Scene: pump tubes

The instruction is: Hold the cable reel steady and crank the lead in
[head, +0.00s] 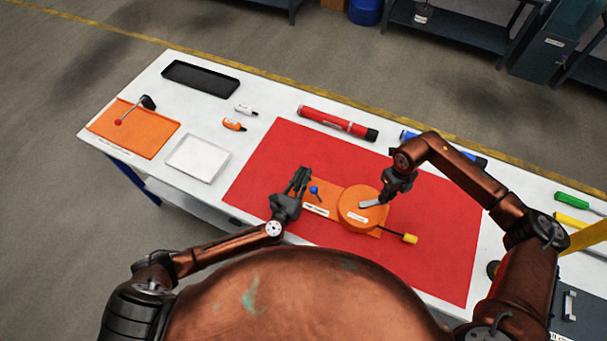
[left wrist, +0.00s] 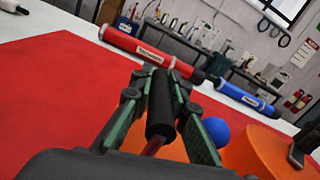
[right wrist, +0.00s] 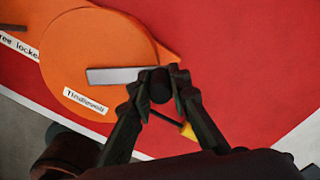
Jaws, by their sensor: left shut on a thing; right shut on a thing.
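The cable reel (head: 352,218) is a round orange drum on an orange base plate (head: 327,191) on the red mat. In the right wrist view, a flat grey crank arm (right wrist: 112,75) lies across the drum (right wrist: 85,50). My right gripper (right wrist: 160,85) is shut on the black knob at the crank's outer end. My left gripper (head: 301,177) is shut on a black upright handle (left wrist: 161,105) at the plate's left end. A blue-knobbed lever (head: 314,190) stands between handle and drum. The lead (head: 393,233) sticks out at the lower right, ending in a yellow plug (head: 410,239).
The red mat (head: 260,165) is bare around the reel. A red tube (head: 330,121) and a blue tube (head: 470,157) lie behind it. A white tray (head: 197,158), an orange board (head: 135,140) and a black tray (head: 200,78) are at left. Green and yellow tools (head: 572,201) lie at right.

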